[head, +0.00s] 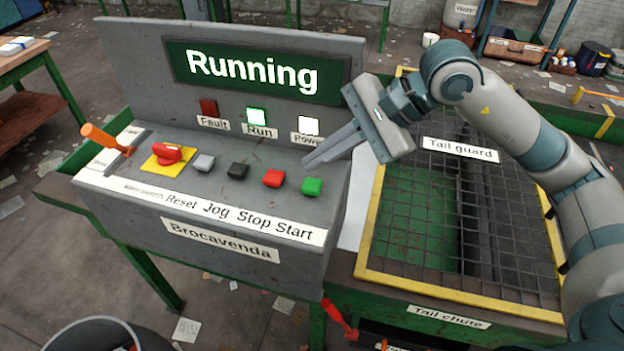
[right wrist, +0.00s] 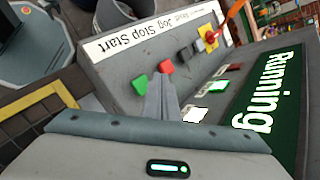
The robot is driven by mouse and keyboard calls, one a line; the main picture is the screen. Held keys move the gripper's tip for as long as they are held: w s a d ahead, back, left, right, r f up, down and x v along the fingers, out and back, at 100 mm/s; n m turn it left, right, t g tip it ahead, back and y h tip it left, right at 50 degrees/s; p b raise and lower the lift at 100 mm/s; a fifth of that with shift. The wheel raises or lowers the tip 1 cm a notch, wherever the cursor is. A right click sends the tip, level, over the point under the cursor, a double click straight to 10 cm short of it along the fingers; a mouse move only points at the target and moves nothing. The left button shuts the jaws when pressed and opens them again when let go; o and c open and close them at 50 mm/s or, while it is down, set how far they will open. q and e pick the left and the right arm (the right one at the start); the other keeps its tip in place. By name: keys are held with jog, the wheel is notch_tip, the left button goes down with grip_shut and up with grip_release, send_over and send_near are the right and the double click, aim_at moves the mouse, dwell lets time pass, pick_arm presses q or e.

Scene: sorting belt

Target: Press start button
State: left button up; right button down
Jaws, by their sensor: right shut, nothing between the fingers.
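The green start button (head: 312,187) sits at the right end of the button row on the grey control console (head: 130,200), above the printed word "Start". It also shows in the right wrist view (right wrist: 140,84). My right gripper (head: 308,164) is shut and empty, its fingertips just behind the green button and seemingly a little apart from it. In the right wrist view the closed fingers (right wrist: 160,95) point between the green button and the red stop button (right wrist: 166,67). The display (head: 252,72) reads "Running", and the run lamp (head: 257,117) is lit green. My left gripper is not in view.
Left of the green button are the red stop button (head: 274,178), a black button (head: 238,171), a grey button (head: 204,163) and a red switch (head: 168,153) on yellow. An orange lever (head: 100,136) stands at the far left. The tail guard mesh (head: 420,215) lies to the right.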

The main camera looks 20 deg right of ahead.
jog(key=shift+r+p, duration=0.45)
jog(key=shift+r, duration=1)
